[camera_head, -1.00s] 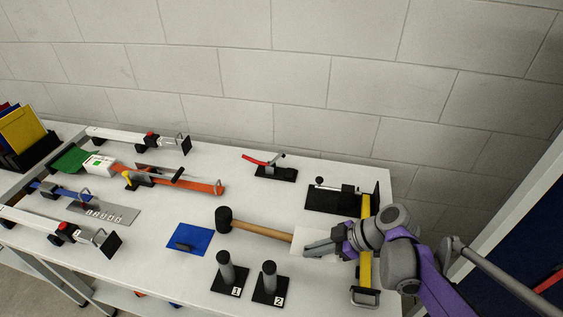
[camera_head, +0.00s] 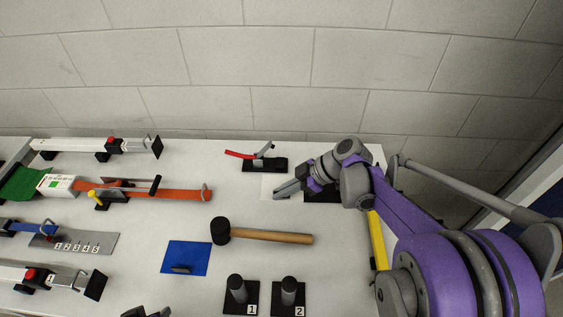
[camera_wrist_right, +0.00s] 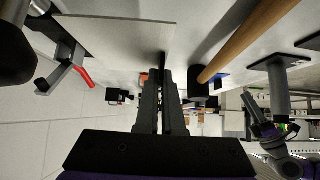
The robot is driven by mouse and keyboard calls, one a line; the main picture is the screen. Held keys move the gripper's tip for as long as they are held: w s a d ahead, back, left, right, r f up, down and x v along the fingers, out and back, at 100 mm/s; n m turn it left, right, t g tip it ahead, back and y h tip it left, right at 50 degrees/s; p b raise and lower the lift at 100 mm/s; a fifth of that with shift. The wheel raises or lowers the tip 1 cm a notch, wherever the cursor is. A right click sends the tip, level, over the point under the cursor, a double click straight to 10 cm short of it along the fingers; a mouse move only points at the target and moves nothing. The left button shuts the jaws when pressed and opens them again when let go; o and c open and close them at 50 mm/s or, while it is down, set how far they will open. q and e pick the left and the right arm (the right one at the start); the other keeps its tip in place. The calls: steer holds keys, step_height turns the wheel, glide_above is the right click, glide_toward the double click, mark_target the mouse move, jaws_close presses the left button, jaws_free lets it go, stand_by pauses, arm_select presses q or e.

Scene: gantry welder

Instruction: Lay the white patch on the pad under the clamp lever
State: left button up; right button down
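The white patch (camera_head: 268,185) is a thin, pale square sheet in the head view. My right gripper (camera_head: 277,193) is shut on its edge. In the wrist view the patch (camera_wrist_right: 115,42) spreads left from the closed fingers (camera_wrist_right: 164,80). The clamp with the red lever (camera_head: 238,154) stands just behind the patch, on a black base (camera_head: 265,166). Its lever also shows in the wrist view (camera_wrist_right: 82,76). I cannot make out the pad separately from the base. A piece of my left gripper (camera_head: 146,313) shows at the bottom edge; its opening is unclear.
A mallet (camera_head: 270,236) lies in front of the patch. A blue mat (camera_head: 187,258) and two numbered black posts (camera_head: 237,291) are nearer the front. Strap and clamp fixtures fill the left. A black plate (camera_head: 322,196) is partly hidden behind my right gripper. A yellow bar (camera_head: 377,240) stands right.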

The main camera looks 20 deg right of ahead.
arm_select(q)
steer(key=shift+w+r+p, duration=0.35)
steer(key=shift+r+p, duration=0.25)
steer(key=shift+r, duration=0.2)
arm_select(e)
steer(key=w+d, duration=0.1)
steer(key=w, duration=0.2)
steer(key=w+d, duration=0.2)
steer(key=w, duration=0.2)
steer(key=w+d, duration=0.2)
steer(key=w, duration=0.2)
steer(key=shift+w+d, duration=0.2)
steer(key=shift+w, duration=0.05)
steer(key=shift+f, duration=1.8)
arm_select(q)
steer(key=shift+s+f, duration=0.1)
steer(key=shift+f, duration=0.05)
arm_select(e)
steer(key=shift+f, duration=0.15)
steer(key=c, duration=1)
jaws_free()
steer(key=shift+c, duration=0.2)
